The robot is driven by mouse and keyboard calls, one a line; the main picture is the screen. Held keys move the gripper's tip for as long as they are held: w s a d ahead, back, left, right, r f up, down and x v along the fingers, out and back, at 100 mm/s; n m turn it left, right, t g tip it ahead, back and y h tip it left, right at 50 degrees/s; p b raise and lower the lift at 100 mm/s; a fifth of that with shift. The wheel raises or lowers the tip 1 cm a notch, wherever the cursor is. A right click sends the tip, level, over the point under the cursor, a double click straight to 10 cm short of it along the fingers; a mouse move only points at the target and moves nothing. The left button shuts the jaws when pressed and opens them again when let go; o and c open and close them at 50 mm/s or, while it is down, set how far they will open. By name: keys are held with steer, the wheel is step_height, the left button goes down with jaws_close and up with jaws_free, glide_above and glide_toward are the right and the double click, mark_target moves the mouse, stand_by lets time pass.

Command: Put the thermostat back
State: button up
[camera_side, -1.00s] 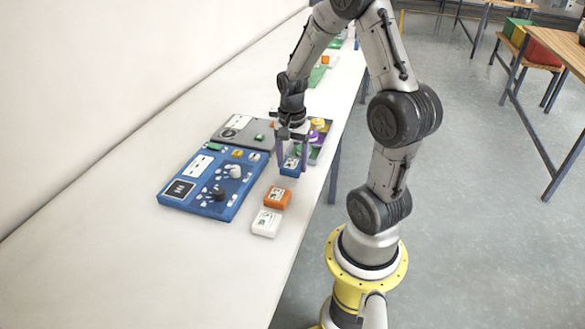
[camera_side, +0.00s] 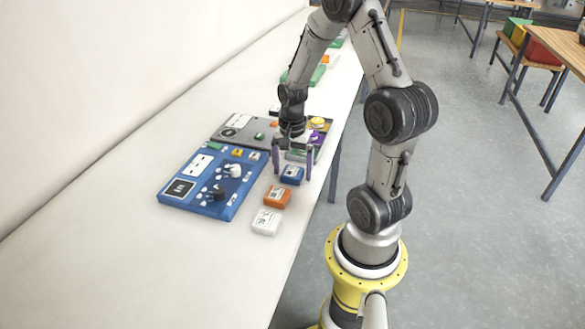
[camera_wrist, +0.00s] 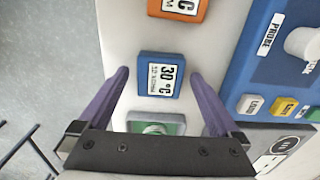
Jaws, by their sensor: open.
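A blue thermostat box (camera_side: 291,175) with a white "30 °C" label lies on the white table, in a row with an orange box and a white box. It also shows in the wrist view (camera_wrist: 161,75), label up. My gripper (camera_side: 292,172) points down at it. In the wrist view my gripper (camera_wrist: 160,73) has its two purple fingers apart, one on each side of the blue box, with a gap on both sides. The fingers do not grip it.
The orange box (camera_side: 277,197) and white box (camera_side: 266,222) lie nearer the camera. A blue control panel (camera_side: 226,206) with knobs lies left, a grey device (camera_side: 229,134) behind it. A green-topped item (camera_wrist: 155,127) is close beside the blue box. Bare table (camera_side: 110,250) lies further left.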

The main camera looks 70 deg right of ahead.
mark_target(292, 172)
step_height(292, 172, up, 12)
steer(key=s+a+r+n+t, duration=0.2)
steer(key=a+n, duration=0.4)
steer(key=s+a+r+n+t, duration=0.1)
steer(key=s+a+r+n, duration=0.1)
steer(key=a+n, duration=0.4)
steer(key=s+a+r+n+t, duration=0.2)
steer(key=a+r+n, duration=0.2)
steer(key=a+n, duration=0.2)
steer(key=shift+s+a+r+t, duration=0.15)
steer(key=shift+s+a+t, duration=0.15)
steer(key=shift+a, duration=0.8)
